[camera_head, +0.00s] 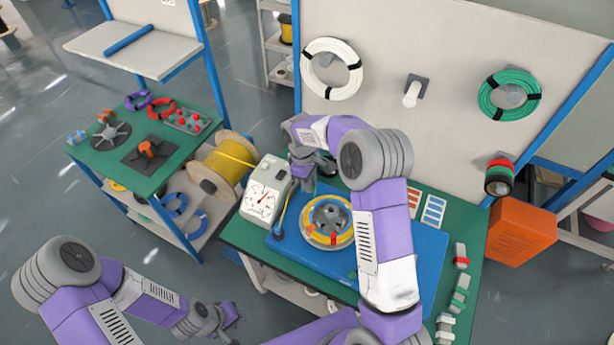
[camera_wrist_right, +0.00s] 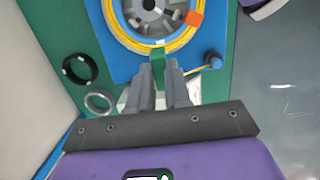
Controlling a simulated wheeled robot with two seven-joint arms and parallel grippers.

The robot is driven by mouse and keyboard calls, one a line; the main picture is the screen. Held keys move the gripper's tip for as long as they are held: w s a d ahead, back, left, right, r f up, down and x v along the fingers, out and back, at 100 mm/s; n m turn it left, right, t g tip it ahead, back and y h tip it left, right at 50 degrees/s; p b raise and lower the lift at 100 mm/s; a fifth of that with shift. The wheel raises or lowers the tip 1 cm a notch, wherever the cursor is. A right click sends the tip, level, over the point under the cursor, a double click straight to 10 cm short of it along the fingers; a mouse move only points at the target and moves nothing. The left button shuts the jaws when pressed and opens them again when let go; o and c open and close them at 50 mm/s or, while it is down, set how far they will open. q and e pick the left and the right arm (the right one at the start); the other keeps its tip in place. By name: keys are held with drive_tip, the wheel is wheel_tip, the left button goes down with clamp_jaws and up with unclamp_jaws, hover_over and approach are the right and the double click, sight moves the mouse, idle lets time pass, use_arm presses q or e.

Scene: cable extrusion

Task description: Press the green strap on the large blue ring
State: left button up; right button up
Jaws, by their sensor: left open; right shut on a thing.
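My right gripper (camera_head: 308,186) is at the back left of the blue board. In the right wrist view, its fingers (camera_wrist_right: 158,85) are shut on a green strap (camera_wrist_right: 158,65), held upright near the edge of a yellow ring. Contact with the ring cannot be told. Blue rings (camera_head: 174,206) are on the left table's lower shelf. My left gripper (camera_head: 233,314) is open and empty at the bottom, away from the table.
The wheel is on a blue board (camera_head: 293,253) on a green table. A white dial gauge (camera_head: 264,196) stands left of the board. Black (camera_wrist_right: 80,68) and grey (camera_wrist_right: 99,102) rings lie nearby. A white-panel wall with hanging coils rises behind. Small blocks (camera_head: 461,281) lie at the right edge.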

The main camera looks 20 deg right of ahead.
drive_tip(key=b, duration=0.5)
hover_over(310, 206)
drive_tip(key=f, duration=0.7)
drive_tip(key=shift+w+a+f, duration=0.1)
drive_tip(key=shift+w, duration=0.15)
drive_tip(key=shift+f, duration=0.1)
drive_tip(key=shift+f+b, duration=0.8)
drive_tip(key=shift+f, duration=0.65)
drive_tip(key=shift+s+f+b, duration=0.1)
drive_tip(key=shift+f+b, duration=0.2)
drive_tip(key=shift+f, duration=0.25)
idle(0.7)
drive_tip(key=o, duration=0.9)
drive_tip(key=shift+r, duration=0.15)
